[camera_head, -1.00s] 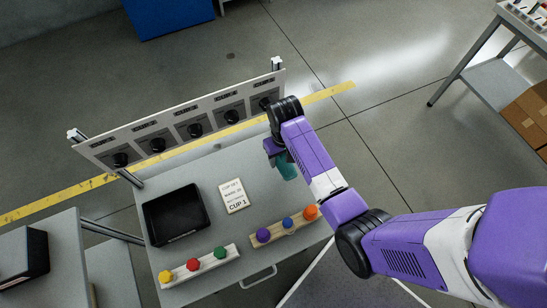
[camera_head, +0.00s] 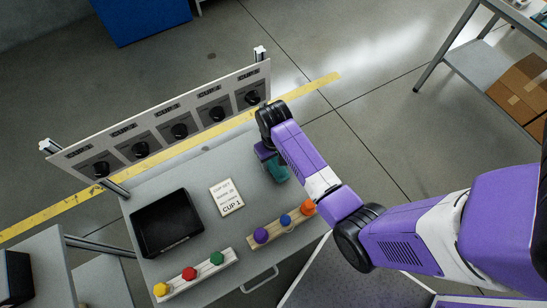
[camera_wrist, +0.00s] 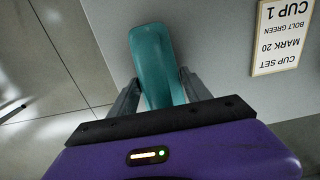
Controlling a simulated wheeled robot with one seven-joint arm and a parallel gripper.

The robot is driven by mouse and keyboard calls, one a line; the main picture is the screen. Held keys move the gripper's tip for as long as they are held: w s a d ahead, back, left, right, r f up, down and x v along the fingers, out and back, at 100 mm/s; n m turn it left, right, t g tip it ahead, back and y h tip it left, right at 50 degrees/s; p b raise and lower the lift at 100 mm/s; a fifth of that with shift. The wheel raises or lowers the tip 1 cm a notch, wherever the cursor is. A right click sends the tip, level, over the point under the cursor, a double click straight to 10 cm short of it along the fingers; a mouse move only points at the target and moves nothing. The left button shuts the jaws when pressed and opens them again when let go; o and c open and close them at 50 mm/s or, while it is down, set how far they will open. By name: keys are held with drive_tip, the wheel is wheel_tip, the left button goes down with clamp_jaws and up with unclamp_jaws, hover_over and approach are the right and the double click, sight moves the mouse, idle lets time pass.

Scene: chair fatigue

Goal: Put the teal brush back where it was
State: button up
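The teal brush (camera_head: 279,173) is at the right part of the grey table, below my wrist in the head view. In the wrist view the brush (camera_wrist: 153,60) lies between the two fingers of my gripper (camera_wrist: 160,88), which press close on both its sides. The gripper appears shut on it. The brush's lower end is hidden behind the gripper body. I cannot tell whether the brush touches the table. In the head view my gripper (camera_head: 268,153) is mostly hidden by my arm.
On the table (camera_head: 190,178) are a black tray (camera_head: 166,222), a card reading CUP 1 (camera_head: 227,197), a rack with yellow, red and green knobs (camera_head: 196,273), and a rack with purple, blue and orange knobs (camera_head: 283,228). A dial panel (camera_head: 165,125) stands along the back edge.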

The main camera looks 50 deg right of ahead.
drive_tip(key=shift+o, duration=1.4)
drive_tip(key=shift+r, duration=0.1)
wheel_tip(320, 180, up, 12)
drive_tip(key=shift+r, duration=0.1)
